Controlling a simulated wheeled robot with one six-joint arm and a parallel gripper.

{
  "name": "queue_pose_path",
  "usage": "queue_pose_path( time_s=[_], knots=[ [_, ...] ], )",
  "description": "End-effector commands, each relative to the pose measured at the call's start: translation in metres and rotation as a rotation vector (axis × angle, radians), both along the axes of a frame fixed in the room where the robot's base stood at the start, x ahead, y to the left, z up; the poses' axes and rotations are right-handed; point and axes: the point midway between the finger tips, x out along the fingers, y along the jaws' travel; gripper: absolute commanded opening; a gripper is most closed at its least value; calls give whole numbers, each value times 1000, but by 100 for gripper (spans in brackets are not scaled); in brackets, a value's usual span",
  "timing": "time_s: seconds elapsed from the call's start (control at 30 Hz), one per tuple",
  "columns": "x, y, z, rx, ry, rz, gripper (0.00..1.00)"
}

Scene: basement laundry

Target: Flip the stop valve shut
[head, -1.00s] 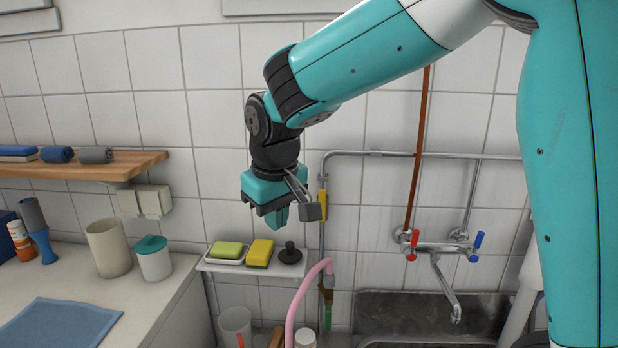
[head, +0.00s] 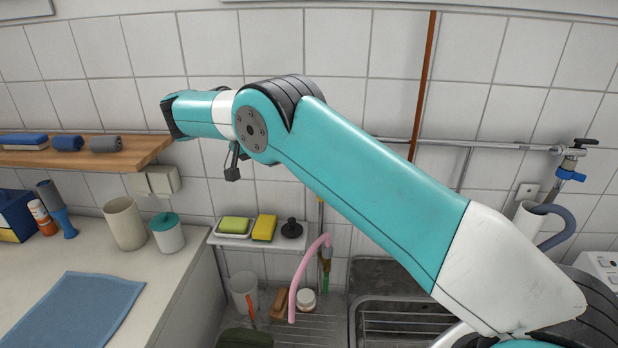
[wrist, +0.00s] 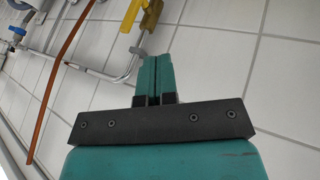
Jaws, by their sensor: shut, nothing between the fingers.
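The stop valve's yellow lever (wrist: 133,12) shows at the top of the wrist view, on a pipe with a brass body (wrist: 150,16). The lever lies roughly along the pipe. In the head view my arm covers most or all of this valve; the pipe (head: 320,215) shows below the arm. My gripper (wrist: 153,58) is shut and empty in the wrist view. Its fingertips point toward the pipe and lever, with a visible gap between them. In the head view the fingers are hidden behind my arm.
A wooden shelf (head: 100,155) with rolled cloths is at the left. A small ledge (head: 240,242) holds a soap, a sponge and a black plug. A pink hose (head: 302,275) hangs below. A blue-handled valve (head: 571,175) is at the right. A red-brown pipe (head: 424,80) runs up the wall.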

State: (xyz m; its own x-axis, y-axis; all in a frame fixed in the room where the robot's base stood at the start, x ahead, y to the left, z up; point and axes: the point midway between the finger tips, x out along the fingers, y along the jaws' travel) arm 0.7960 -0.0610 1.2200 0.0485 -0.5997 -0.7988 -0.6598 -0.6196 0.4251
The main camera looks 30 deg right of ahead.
Motion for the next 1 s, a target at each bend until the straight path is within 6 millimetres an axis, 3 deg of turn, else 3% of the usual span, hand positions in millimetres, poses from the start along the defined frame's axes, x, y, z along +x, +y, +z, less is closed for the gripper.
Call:
queue_pose_path(
  time_s=[0.27,0.63,1.0],
  knots=[
    [1,-14,-22,-1,1,-1,0],
    [4,-61,-78,-1,5,-1,0],
    [-16,-91,-78,0,1,2,0]
  ],
)
